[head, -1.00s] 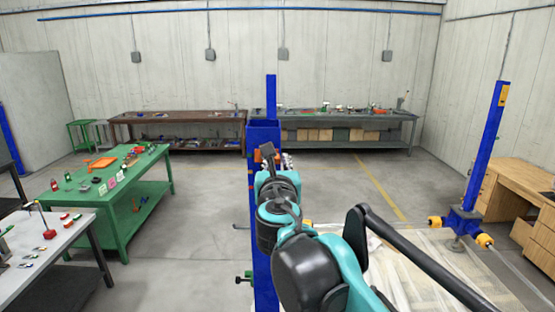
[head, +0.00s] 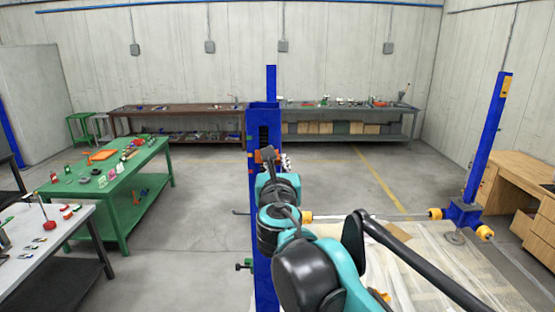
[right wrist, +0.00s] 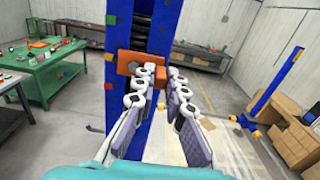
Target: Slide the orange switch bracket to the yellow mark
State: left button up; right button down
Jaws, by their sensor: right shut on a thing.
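The orange switch bracket (right wrist: 150,69) sits on the front of the blue jack column (right wrist: 140,25) in the right wrist view. My right gripper (right wrist: 154,76) is shut on the bracket's small projecting tab, one finger on each side. In the head view my right arm reaches to the blue column (head: 263,125), and the arm and gripper hide most of the bracket. Small coloured marks (right wrist: 109,56) run down the column's left edge in the right wrist view. I cannot tell for certain which is the yellow one. My left gripper is not in view.
A green table (head: 105,185) with small parts and a grey table (head: 40,232) stand at left. Another blue post (head: 487,140) with yellow-orange ends at its base stands at right, near a wooden desk (head: 515,185). Benches line the back wall. Open floor lies between.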

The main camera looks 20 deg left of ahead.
jog(key=c, duration=1.8)
grip_release()
jog(key=shift+r, duration=0.1)
jog(key=shift+c, duration=0.2)
jog(key=shift+s, duration=0.1)
jog(key=v, duration=1.2)
